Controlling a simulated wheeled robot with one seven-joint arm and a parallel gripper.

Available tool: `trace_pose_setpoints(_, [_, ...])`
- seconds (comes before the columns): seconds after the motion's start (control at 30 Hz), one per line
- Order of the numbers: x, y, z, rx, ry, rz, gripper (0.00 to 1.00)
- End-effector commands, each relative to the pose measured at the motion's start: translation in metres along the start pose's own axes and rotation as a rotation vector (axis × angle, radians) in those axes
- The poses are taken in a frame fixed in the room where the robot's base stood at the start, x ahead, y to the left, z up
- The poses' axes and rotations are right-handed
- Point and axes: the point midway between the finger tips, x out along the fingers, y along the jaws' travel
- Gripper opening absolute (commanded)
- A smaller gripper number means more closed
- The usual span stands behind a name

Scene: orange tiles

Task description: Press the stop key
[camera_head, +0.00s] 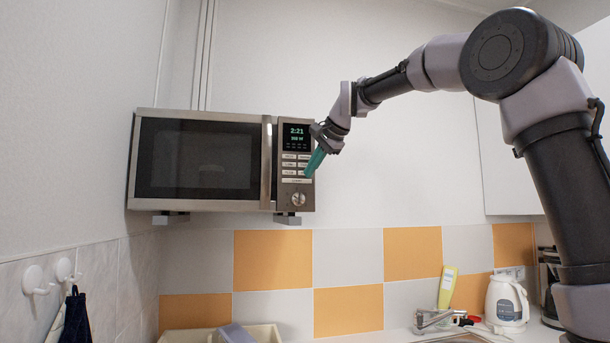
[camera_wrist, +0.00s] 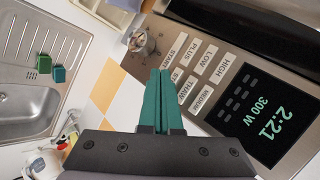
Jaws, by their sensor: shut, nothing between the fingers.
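The microwave (camera_head: 200,158) hangs on the wall, door shut. Its control panel on the right carries a lit display (camera_head: 296,136), pale keys (camera_head: 289,165) and a round knob (camera_head: 298,199). In the wrist view the display (camera_wrist: 265,118) reads 2:21 and 300 W. Keys there read START, PLUS, LOW, HIGH and MEDIUM. I cannot read a stop label; my fingers cover part of the lower keys. My gripper (camera_head: 309,172) has teal fingers, shut and empty, pointing down-left at the lower right of the keypad. It also shows in the wrist view (camera_wrist: 160,73). I cannot tell whether the tips touch.
The door handle (camera_head: 267,163) stands left of the panel. Below are a faucet (camera_head: 434,318), a yellow bottle (camera_head: 447,287), a kettle (camera_head: 506,301) and a coffee maker (camera_head: 551,285). The sink (camera_wrist: 25,95) lies below. The wall right of the microwave is clear.

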Motion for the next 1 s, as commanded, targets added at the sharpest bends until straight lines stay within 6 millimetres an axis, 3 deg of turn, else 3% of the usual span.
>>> trace_pose_setpoints(0.5, [-0.032, 0.023, 0.023, -0.001, 0.001, -0.001, 0.00])
trace_pose_setpoints(1.0, [-0.033, 0.024, 0.024, 0.000, 0.000, 0.000, 0.00])
